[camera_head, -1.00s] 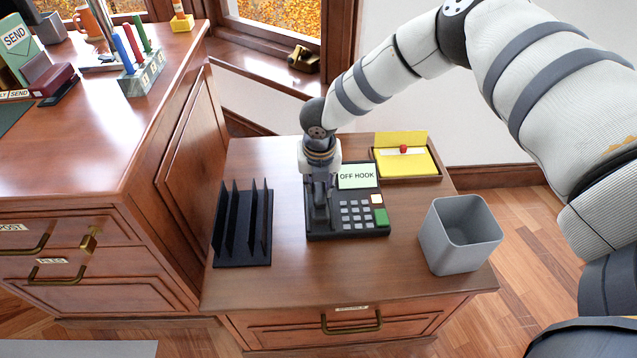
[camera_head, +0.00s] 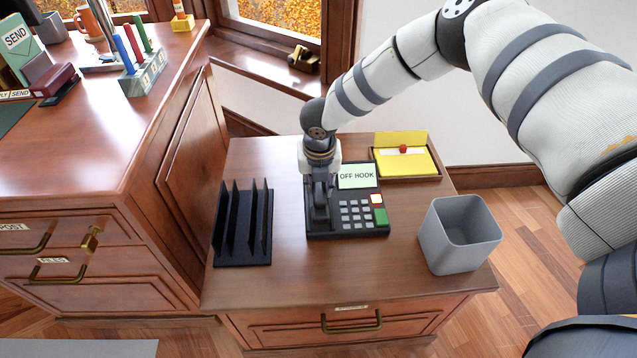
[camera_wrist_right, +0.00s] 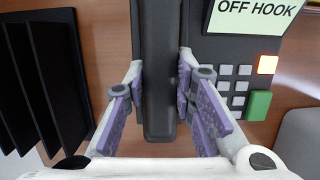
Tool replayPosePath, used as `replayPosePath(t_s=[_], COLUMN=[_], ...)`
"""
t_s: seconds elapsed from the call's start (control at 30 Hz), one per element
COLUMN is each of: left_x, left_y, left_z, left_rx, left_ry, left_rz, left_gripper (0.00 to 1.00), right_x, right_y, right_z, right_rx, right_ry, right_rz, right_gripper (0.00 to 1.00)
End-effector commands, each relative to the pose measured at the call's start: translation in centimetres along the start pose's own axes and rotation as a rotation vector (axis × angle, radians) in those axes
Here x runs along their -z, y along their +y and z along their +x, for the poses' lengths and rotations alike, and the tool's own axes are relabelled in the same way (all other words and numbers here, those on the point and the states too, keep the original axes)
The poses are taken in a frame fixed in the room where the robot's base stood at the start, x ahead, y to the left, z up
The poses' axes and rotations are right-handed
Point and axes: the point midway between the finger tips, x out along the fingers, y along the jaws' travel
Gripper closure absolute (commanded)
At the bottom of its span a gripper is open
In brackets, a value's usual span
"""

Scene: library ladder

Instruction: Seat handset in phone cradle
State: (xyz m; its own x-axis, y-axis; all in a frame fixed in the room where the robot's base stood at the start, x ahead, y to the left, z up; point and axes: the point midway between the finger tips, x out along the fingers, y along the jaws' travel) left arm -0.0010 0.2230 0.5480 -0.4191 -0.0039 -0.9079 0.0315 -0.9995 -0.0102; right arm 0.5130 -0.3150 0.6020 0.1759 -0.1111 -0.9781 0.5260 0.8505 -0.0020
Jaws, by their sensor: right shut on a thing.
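The dark phone (camera_head: 347,231) sits on the low wooden cabinet. Its screen (camera_head: 356,177) reads "OFF HOOK", and it has a keypad and a green button. My right gripper (camera_head: 320,214) is over the phone's left side, pointing down. In the right wrist view it is shut on the dark handset (camera_wrist_right: 158,85), with purple finger pads on both sides of it. The handset lies lengthwise along the left side of the phone. The cradle under it is hidden, so I cannot tell whether the handset touches it. My left gripper is not in view.
A black file rack (camera_head: 243,258) stands just left of the phone. A grey bin (camera_head: 462,262) stands to the right, and a tray with yellow notes (camera_head: 405,161) lies behind. The cabinet top (camera_head: 335,278) in front of the phone is clear.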

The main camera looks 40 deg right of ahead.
Motion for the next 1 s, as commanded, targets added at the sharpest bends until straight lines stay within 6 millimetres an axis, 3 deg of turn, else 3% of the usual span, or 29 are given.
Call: replayPosePath(t_s=[0.97, 1.0], left_x=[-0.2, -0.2], left_y=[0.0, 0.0], left_z=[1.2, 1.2], left_rx=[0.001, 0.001], left_ry=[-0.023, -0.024], left_rz=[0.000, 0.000], left_gripper=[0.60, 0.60], right_x=[0.5, 0.5], right_y=[0.0, 0.0], right_z=[2.3, 2.3], right_rx=[0.000, 0.000], right_ry=[0.000, 0.000], right_rz=[0.000, 0.000], right_gripper=[1.00, 0.74])
